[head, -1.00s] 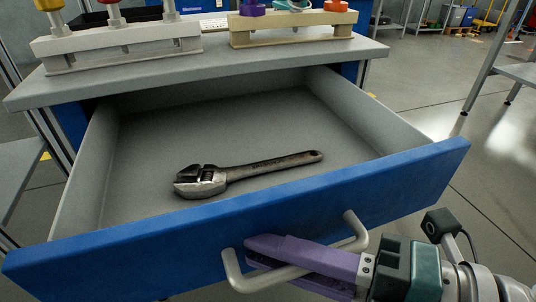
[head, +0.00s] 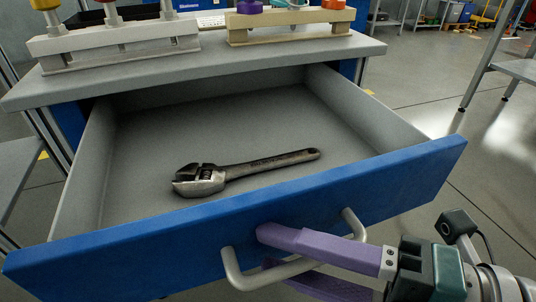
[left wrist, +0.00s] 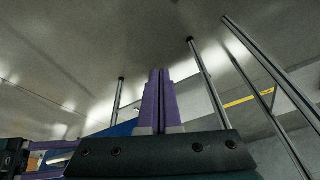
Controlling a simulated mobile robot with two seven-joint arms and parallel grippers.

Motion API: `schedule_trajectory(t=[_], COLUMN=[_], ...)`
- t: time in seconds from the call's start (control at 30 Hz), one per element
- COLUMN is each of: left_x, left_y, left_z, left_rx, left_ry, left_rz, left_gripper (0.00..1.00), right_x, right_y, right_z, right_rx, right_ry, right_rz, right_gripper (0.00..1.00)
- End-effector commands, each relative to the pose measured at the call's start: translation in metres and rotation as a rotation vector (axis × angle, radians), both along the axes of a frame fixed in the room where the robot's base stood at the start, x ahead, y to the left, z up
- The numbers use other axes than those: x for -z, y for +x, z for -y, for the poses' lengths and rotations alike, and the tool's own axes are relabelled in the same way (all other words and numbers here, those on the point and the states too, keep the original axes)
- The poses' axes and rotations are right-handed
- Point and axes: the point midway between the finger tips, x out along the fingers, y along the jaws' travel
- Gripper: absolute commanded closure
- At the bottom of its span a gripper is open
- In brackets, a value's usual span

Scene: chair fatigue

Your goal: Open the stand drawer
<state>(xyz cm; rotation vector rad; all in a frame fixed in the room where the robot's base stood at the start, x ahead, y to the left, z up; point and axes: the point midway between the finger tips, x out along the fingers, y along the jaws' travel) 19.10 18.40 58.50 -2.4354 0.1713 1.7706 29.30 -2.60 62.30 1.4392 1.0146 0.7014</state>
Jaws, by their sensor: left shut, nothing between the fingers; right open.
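The stand drawer (head: 400,190) is pulled well out, with a blue front and grey inside. An adjustable wrench (head: 245,172) lies in it. The drawer's pale bar handle (head: 238,278) is on the blue front. My right gripper (head: 264,250) comes in from the right with its purple fingers apart, one above and one below the handle bar. I cannot tell whether a finger touches the bar. My left gripper (left wrist: 159,75) shows only in the left wrist view, its purple fingers together and empty.
The grey stand top (head: 200,60) above the drawer bears a white rack (head: 115,42) at the left and a cream rack (head: 290,24) at the right. Open floor lies to the right, with a metal-legged table (head: 490,62) farther off.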

Motion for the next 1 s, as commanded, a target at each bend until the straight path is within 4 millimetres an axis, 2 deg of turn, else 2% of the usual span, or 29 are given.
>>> schedule_trajectory(t=[0.2, 0.4, 0.57, 1.0], left_x=[-0.011, -0.015, -0.016, -0.016], left_y=[0.000, 0.000, 0.000, 0.000], left_z=[0.000, 0.000, 0.000, 0.000], left_rx=[0.000, 0.000, 0.000, 0.000], left_ry=[0.000, 0.000, 0.000, 0.000], left_rz=[0.000, 0.000, 0.000, 0.000], left_gripper=[1.00, 1.00, 1.00, 1.00], right_x=[-0.007, -0.011, -0.012, -0.012], right_y=[-0.021, -0.034, -0.037, -0.036], right_z=[0.041, 0.067, 0.073, 0.073], right_rx=[0.000, 0.000, 0.000, -0.001], right_ry=[-0.004, -0.002, 0.000, 0.000], right_rz=[-0.005, -0.002, 0.001, 0.001], right_gripper=[0.56, 0.56, 0.56, 0.56])
